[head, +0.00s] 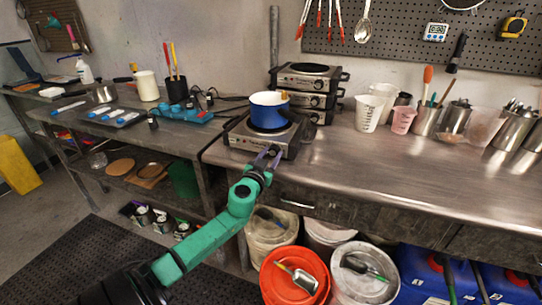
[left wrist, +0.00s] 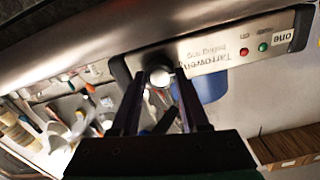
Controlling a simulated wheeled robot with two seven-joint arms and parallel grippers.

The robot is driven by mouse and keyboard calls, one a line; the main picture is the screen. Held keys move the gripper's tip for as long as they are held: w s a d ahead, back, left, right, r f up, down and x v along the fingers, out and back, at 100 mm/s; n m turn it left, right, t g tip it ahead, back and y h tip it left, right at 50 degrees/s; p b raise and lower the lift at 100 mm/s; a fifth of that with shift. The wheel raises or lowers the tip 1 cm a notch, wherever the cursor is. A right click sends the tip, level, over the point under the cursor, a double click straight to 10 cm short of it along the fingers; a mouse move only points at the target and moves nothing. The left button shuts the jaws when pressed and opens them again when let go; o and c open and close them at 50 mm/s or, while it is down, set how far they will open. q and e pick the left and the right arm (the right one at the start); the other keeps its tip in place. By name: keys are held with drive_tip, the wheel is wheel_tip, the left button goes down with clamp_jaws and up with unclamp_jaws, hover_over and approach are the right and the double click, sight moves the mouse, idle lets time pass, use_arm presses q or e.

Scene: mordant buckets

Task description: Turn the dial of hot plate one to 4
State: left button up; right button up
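Hot plate one (head: 246,137) stands at the near left edge of the steel bench. A blue pot (head: 269,114) sits on it. In the left wrist view its front panel (left wrist: 212,58) bears the label "one", a red and a green light, and its dial (left wrist: 159,76). My left gripper (head: 270,153) is at the front of this hot plate. In the left wrist view its fingertips (left wrist: 161,73) stand apart on either side of the dial. I cannot tell whether they press on it. The dial's setting is not readable. My right gripper is not in view.
Several stacked hot plates (head: 313,88) stand behind, to the right. Beakers and metal cups, including a white beaker (head: 369,113), line the bench's back. The bench front right is clear. Buckets, including an orange bucket (head: 293,275), stand below.

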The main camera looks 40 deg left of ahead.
use_arm(q)
clamp_jaws()
